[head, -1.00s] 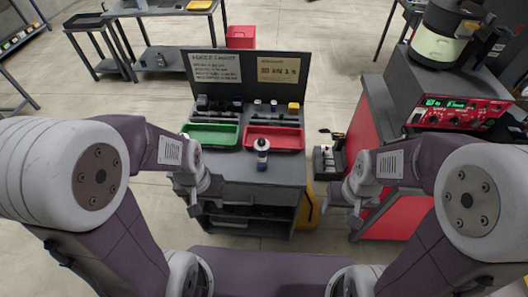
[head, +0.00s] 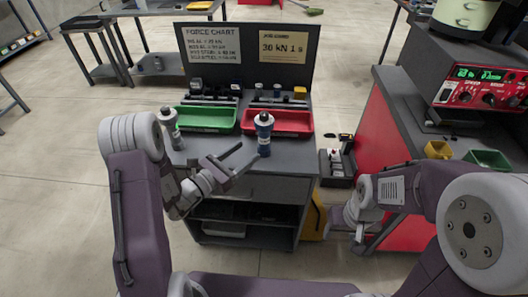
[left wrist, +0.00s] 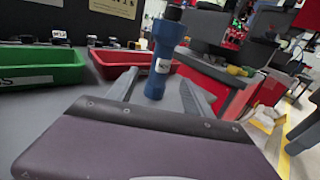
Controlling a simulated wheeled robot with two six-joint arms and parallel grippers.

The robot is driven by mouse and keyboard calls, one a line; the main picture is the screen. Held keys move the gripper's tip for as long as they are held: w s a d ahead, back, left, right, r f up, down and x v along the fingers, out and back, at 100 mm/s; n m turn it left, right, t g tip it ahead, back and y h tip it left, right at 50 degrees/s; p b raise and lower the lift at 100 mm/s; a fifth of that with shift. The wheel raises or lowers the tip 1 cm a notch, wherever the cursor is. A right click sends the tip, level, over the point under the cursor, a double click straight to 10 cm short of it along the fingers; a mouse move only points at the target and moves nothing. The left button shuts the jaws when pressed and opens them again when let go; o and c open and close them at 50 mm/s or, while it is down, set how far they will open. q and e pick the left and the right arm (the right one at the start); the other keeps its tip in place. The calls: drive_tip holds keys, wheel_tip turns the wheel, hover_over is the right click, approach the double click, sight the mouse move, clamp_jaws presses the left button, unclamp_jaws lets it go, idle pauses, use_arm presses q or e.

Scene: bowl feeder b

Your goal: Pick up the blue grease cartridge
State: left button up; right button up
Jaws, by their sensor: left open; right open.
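The blue grease cartridge (head: 264,138) stands upright on the front part of the grey bench top, with a dark cap and a white label. My left gripper (head: 249,152) is open and low in front of it, its fingers pointing at the cartridge. In the left wrist view the cartridge (left wrist: 156,82) shows between the two spread fingers, near their tips. I cannot tell whether either finger touches it. My right gripper (head: 342,235) is open and empty, to the right of the bench.
A green tray (head: 207,127) and a red tray (head: 290,133) lie behind the cartridge. A grey cartridge (head: 172,140) stands at the bench's left, close to my left arm. Clear floor lies at the left.

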sight(260, 141)
use_arm(q)
drive_tip(key=shift+r, duration=0.1)
drive_tip(key=shift+w+d+r, duration=0.1)
drive_tip(key=shift+w+d, duration=0.05)
drive_tip(key=shift+d, duration=0.1)
drive_tip(key=x, duration=0.8)
drive_tip(key=shift+w+d, duration=0.15)
drive_tip(key=shift+w, duration=0.1)
clamp_jaws()
